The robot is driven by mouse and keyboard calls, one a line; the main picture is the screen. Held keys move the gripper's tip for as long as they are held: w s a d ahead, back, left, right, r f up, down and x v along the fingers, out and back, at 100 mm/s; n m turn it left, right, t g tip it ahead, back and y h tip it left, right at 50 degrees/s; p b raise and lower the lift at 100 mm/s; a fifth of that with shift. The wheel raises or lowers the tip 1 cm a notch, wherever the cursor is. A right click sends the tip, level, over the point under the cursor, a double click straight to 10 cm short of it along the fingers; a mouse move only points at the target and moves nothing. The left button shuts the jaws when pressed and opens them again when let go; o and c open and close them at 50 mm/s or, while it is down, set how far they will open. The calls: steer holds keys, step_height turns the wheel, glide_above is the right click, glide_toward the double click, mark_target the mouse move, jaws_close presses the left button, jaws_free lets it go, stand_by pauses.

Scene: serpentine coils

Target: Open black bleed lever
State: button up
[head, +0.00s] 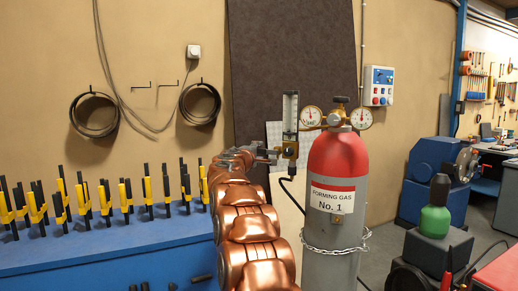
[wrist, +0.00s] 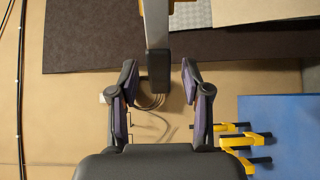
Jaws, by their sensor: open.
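The black bleed lever (wrist: 158,72) shows in the wrist view as a dark grip on the end of a flat grey bar (wrist: 157,28) coming from the top. My gripper (wrist: 159,80) is open. Its two fingertips stand left and right of the black grip, with a gap on each side. In the head view the lever area lies left of the flow meter (head: 290,112), where my gripper (head: 262,152) partly hides it. The flow meter joins the brass regulator on the red-topped forming gas cylinder (head: 336,195).
Two round gauges (head: 311,116) sit on the regulator. A dark panel (head: 290,50) stands behind. A blue bench (head: 110,248) with several yellow-and-black clamps is at left. A chain (head: 335,248) goes around the cylinder.

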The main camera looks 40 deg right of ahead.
steer(key=shift+w+d, duration=0.2)
steer(key=shift+d, duration=0.3)
jaws_close()
stand_by(0.4)
